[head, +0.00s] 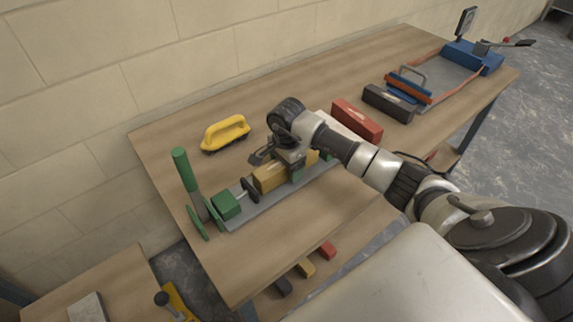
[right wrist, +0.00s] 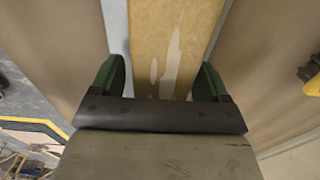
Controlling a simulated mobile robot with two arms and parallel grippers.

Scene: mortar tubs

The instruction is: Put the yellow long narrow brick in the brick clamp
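The yellow long narrow brick (head: 268,177) lies lengthwise over the grey rail of the green brick clamp (head: 225,207), to the right of its green block and black screw end. Whether it touches the jaws is not clear. My right gripper (head: 292,158) is above the brick's right part and hides some of it. In the right wrist view, the brick (right wrist: 172,45) runs between the two green-padded fingers of my right gripper (right wrist: 160,80), with a narrow gap on each side. The gripper looks open around it. My left gripper is not in view.
A yellow float (head: 226,133) lies behind the clamp near the wall. A red brick (head: 357,120) and a dark brick (head: 388,103) lie to the right. Bare wood lies in front of the green clamp.

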